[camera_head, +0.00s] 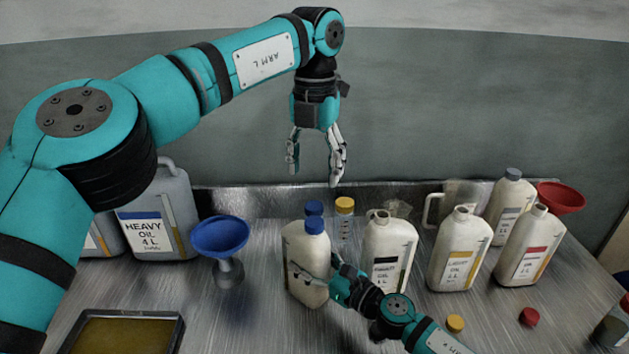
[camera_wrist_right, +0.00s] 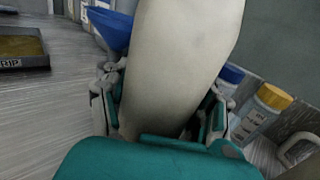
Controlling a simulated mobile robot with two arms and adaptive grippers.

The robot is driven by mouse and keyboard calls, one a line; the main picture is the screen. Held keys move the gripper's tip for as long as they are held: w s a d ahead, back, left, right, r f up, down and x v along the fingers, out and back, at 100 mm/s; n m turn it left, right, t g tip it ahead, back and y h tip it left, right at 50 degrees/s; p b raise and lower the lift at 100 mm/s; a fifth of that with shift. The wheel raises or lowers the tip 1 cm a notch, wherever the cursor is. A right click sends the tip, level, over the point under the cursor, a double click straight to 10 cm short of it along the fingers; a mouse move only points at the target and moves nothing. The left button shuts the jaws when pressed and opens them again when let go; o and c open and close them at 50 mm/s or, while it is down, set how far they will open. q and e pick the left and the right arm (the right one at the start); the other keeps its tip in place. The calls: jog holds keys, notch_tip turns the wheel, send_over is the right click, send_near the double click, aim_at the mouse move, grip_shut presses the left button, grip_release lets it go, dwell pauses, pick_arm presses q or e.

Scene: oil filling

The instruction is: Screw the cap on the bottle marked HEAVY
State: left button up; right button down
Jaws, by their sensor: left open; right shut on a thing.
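A cream bottle (camera_head: 300,245) with a blue cap (camera_head: 315,226) on its mouth stands on the metal table, front centre. Its label is hidden, and I cannot tell how tight the cap is. My right gripper (camera_head: 322,277) is shut on this bottle's body; in the right wrist view the bottle (camera_wrist_right: 180,60) fills the space between the fingers. My left gripper (camera_head: 315,172) is open and empty, pointing down, raised above and behind the bottle. A large grey jug (camera_head: 180,220) reading HEAVY OIL 4 L stands at the left; my left arm hides its top.
A blue funnel (camera_head: 220,237) stands left of the bottle. An uncapped bottle (camera_head: 388,250) stands close on the right, with more bottles beyond. Small bottles with blue (camera_head: 314,207) and yellow (camera_head: 345,205) caps stand behind. Loose yellow (camera_head: 455,323) and red (camera_head: 529,316) caps lie in front.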

jog(key=shift+c, duration=1.4)
grip_release()
jog(key=v, duration=1.2)
